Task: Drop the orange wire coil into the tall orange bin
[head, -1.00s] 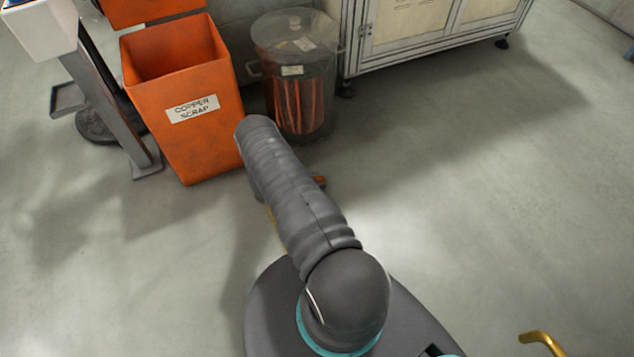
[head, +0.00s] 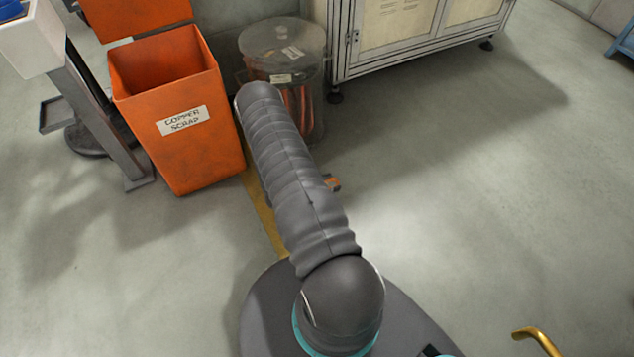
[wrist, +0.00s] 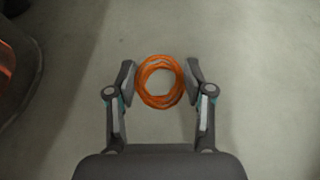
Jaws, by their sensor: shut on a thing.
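In the wrist view my gripper (wrist: 160,80) is shut on the orange wire coil (wrist: 148,98), a round ring held between the two fingers above bare floor. In the head view my arm hides the gripper; a small orange bit (head: 333,183) beside the arm may be part of the coil. The coil is outside the bin, to its right and nearer me.
A clear lidded drum (head: 285,45) with copper-coloured rods stands right of the bin, partly behind my arm. A grey post stand (head: 100,115) is left of the bin. A framed cabinet (head: 420,45) stands behind. Floor at right is open.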

